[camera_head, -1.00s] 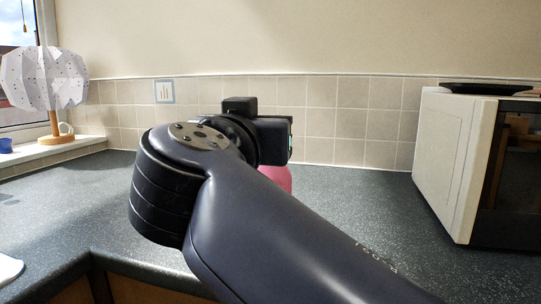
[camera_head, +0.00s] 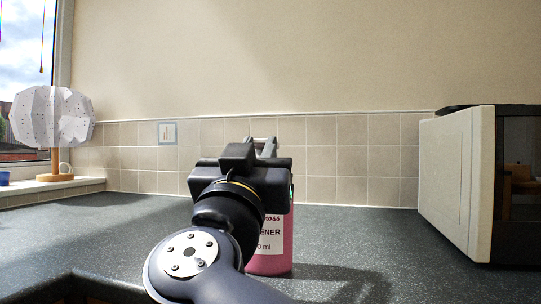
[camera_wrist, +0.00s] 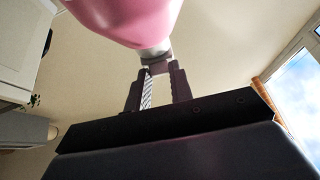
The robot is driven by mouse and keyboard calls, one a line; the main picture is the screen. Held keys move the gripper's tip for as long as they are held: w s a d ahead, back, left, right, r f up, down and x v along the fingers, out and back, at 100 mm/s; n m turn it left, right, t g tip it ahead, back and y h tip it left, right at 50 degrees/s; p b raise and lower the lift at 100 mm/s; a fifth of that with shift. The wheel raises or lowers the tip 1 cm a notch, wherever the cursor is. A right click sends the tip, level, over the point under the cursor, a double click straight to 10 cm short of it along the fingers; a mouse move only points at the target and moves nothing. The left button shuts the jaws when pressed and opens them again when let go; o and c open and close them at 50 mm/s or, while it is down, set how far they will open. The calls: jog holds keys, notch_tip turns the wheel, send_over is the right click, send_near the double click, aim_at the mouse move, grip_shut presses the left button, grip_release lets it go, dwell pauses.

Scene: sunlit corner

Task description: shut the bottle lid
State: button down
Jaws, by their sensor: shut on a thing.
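A pink bottle (camera_head: 272,247) with a white label stands upright on the dark worktop, partly hidden behind my arm. In the wrist view the bottle (camera_wrist: 130,15) fills the top middle, with a grey lid or neck part (camera_wrist: 154,54) at its end. My gripper (camera_head: 263,147) reaches over the bottle's top in the head view. In the wrist view its two fingers (camera_wrist: 158,72) are close together at the grey part and shut on it. The bottle's top is hidden in the head view, and I cannot tell how far the lid is closed.
A white microwave (camera_head: 447,185) with a dark front stands on the worktop (camera_head: 120,235) at the right. A white lamp (camera_head: 52,118) stands on the window sill at the left. The tiled wall (camera_head: 340,160) is behind. The worktop left of the bottle is clear.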

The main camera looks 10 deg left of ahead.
dwell(0.5)
jog(key=c, duration=1.2)
grip_release()
jog(key=shift+c, duration=0.2)
jog(key=v, duration=1)
jog(key=shift+s+f+p, duration=0.3)
jog(key=shift+f+p, duration=0.05)
jog(key=shift+w, duration=0.1)
jog(key=x, duration=1)
jog(key=shift+w+r+b, duration=0.25)
jog(key=shift+r+b, duration=0.1)
jog(key=shift+b, duration=0.05)
